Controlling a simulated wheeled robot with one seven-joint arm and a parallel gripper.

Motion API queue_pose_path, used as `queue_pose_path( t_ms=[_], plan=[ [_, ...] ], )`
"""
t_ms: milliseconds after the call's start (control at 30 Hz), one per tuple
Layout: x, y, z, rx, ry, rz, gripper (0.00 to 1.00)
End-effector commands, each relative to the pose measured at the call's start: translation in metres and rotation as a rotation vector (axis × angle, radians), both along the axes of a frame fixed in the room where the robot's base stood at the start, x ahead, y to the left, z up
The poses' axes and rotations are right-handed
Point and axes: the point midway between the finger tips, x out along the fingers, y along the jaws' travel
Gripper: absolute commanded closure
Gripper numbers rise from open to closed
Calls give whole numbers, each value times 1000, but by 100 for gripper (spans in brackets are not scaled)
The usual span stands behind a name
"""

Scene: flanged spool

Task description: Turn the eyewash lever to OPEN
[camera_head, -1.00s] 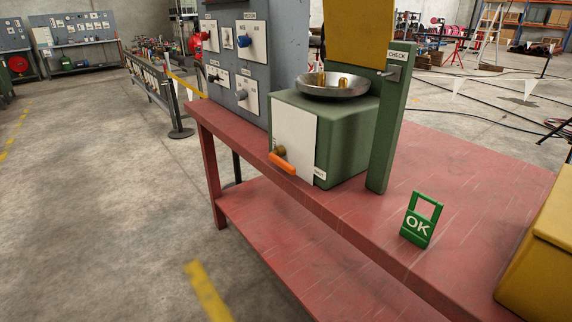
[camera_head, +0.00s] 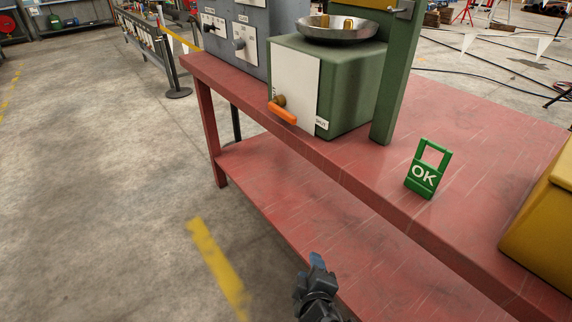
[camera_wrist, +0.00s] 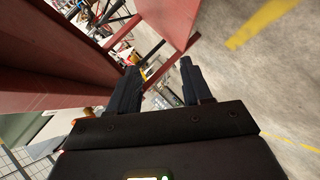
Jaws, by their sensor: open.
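The eyewash lever is an orange handle (camera_head: 283,113) on a brass pivot, low on the white front plate (camera_head: 294,83) of a green box (camera_head: 348,85). The handle slants down to the right, toward a small white label that seems to read SHUT. A steel bowl (camera_head: 338,31) with brass nozzles sits on top of the box. My gripper (camera_head: 317,262) is at the bottom of the head view, in front of the red bench and well below the lever. In the wrist view my gripper (camera_wrist: 160,82) has its two dark fingers apart with nothing between them.
The red bench (camera_head: 470,130) has a lower shelf (camera_head: 290,205). A green post (camera_head: 396,80) rises beside the box. The floor at left is clear.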

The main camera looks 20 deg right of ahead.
Motion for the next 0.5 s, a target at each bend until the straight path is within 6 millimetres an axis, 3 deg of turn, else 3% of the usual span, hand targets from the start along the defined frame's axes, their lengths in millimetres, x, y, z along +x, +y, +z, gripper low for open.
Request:
queue_pose_path(
  t_ms=[33,267,500],
  plan=[
    [19,2,5,-37,-7,-8,51],
    [90,4,39,-217,-22,-74,51],
    [156,8,98,-395,-58,-176,51]
  ],
)
